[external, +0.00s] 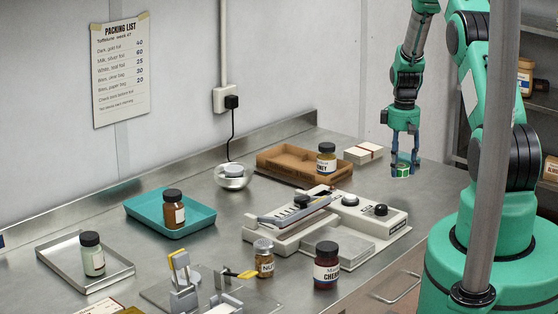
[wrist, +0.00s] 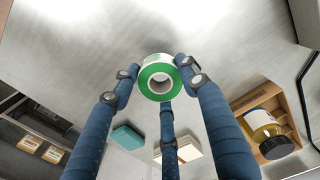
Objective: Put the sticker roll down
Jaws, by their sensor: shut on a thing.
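The sticker roll (wrist: 154,86) is a short white and green ring with an open core. My gripper (external: 402,168) is shut on the sticker roll, with its blue fingers around it, as the wrist view also shows (wrist: 160,80). In the external view the roll (external: 401,170) hangs at the fingertips over the right end of the steel bench (external: 432,189). A small gap seems to lie between roll and bench, but I cannot tell exactly how high it is.
Left of my gripper are a stack of white cards (external: 363,153) and a brown tray (external: 270,166) with a jar (external: 326,160) in it. A sealing machine (external: 325,228) stands in front. Bare bench lies under and right of the gripper.

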